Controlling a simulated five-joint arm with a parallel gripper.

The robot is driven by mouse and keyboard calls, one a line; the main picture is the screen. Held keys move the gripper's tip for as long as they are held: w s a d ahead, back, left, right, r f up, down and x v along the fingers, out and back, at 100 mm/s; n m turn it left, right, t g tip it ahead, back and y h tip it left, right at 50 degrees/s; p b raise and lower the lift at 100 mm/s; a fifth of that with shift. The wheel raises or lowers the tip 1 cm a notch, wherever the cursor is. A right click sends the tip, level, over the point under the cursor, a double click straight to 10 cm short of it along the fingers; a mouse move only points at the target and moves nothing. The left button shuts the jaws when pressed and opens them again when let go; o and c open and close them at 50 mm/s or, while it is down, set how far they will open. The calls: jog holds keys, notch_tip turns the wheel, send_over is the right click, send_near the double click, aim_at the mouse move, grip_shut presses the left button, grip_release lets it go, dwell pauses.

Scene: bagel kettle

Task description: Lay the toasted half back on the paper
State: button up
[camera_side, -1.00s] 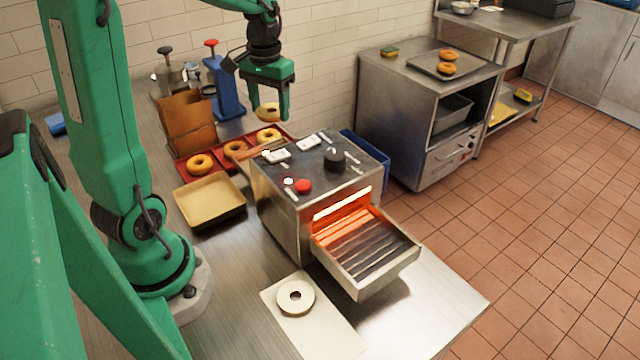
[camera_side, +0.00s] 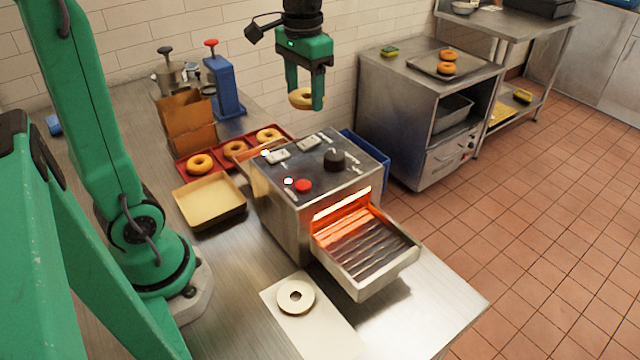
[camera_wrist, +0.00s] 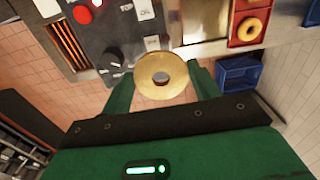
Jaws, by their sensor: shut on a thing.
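My gripper (camera_side: 306,98) is shut on a bagel half (camera_side: 301,97), holding it in the air above the back of the toaster. In the wrist view the half (camera_wrist: 162,79) sits between the two green fingers, with a pale golden face showing. The paper (camera_side: 326,327) lies on the steel table in front of the toaster, well below and in front of my gripper. A pale, ring-shaped bagel half (camera_side: 295,309) lies on its back part. The front part of the paper is bare.
The toaster (camera_side: 283,226) stands between my gripper and the paper, its glowing slot and slatted tray (camera_side: 408,262) facing front right. A red tray (camera_side: 184,168) with several bagels and a tan tray (camera_side: 211,202) are to its left. A blue bin (camera_side: 378,158) is behind it.

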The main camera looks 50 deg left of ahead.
jog(key=d+m, duration=0.1)
jog(key=d, duration=0.1)
jog(key=d+m, duration=0.1)
jog(key=d, duration=0.2)
jog(key=s+d+m, duration=0.1)
jog(key=d, duration=0.2)
jog(key=s+d+m, duration=0.5)
jog(key=s+d, duration=0.3)
jog(key=d, duration=0.2)
jog(key=s+d+m, duration=0.6)
jog(key=s+d, duration=0.2)
jog(key=d, duration=0.3)
jog(key=shift+w+a+f, duration=0.1)
jog(key=shift+f, duration=3.3)
jog(key=shift+w+a+f, duration=0.1)
jog(key=shift+w+f, duration=0.05)
jog(key=shift+f, duration=3.25)
jog(key=shift+w+a+f, duration=0.1)
jog(key=shift+f, duration=3.3)
jog(key=shift+d+f, duration=0.1)
jog(key=shift+f, duration=0.05)
jog(key=shift+f, duration=2.5)
